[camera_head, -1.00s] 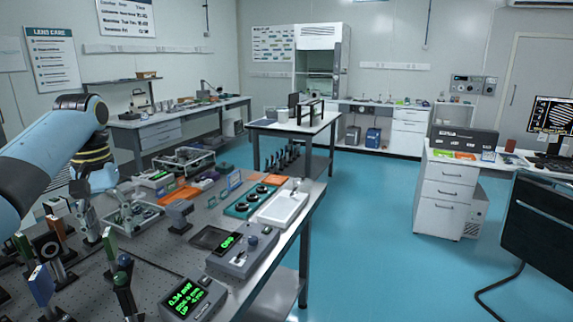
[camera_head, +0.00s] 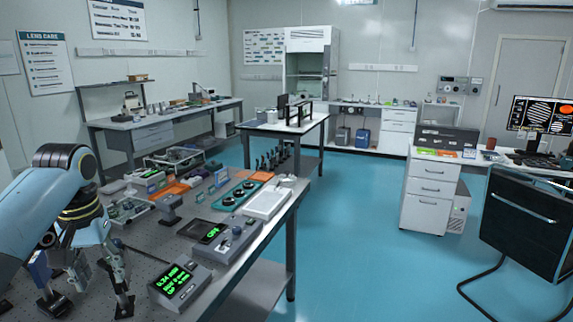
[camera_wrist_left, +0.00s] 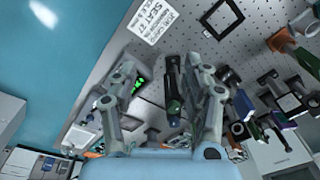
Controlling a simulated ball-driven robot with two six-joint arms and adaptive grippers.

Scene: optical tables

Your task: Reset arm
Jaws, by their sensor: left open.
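My left arm comes in from the left in the head view. Its gripper (camera_head: 118,285) hangs over the near left part of the optical table (camera_head: 150,256). The left gripper also shows in the left wrist view (camera_wrist_left: 168,80), with its two fingers spread apart and nothing between them in its grip. A dark post-mounted part (camera_wrist_left: 172,90) shows between the fingers, beyond them; I cannot tell the gap. My right gripper is not in view.
A meter with green digits (camera_head: 180,283) and a grey control box (camera_head: 220,238) stand near the gripper on the table. A white tray (camera_head: 266,203) lies at the right edge. Blue floor (camera_head: 350,240) is clear to the right. A black chair (camera_head: 525,230) stands far right.

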